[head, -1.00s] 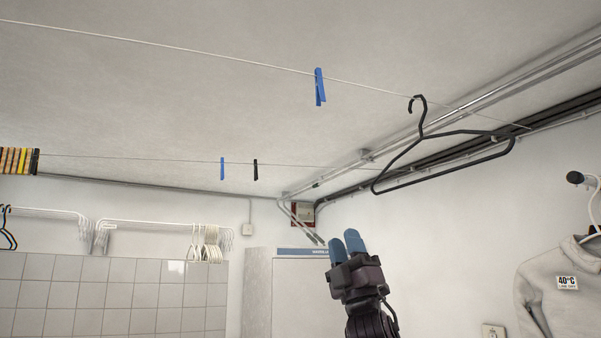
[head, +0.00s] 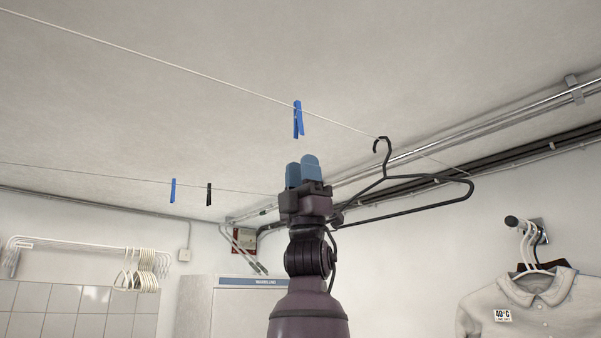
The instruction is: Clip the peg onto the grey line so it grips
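A blue peg (head: 298,121) hangs legs-down on the near pale line (head: 200,72), close to the line in its jaw end; I cannot tell how firmly it grips. My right gripper (head: 303,171) points up, its two blue fingertips close together just below this peg in the picture. I cannot tell whether they are open or shut, and I see no peg between them. A second blue peg (head: 173,190) and a black peg (head: 209,194) hang on the far line (head: 100,173). My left gripper is out of view.
A black hanger (head: 420,178) hangs on the near line, right of my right gripper. Pipes (head: 530,107) run along the ceiling edge. White hangers (head: 145,268) hang on a rail at left. A pale shirt (head: 530,305) hangs at right.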

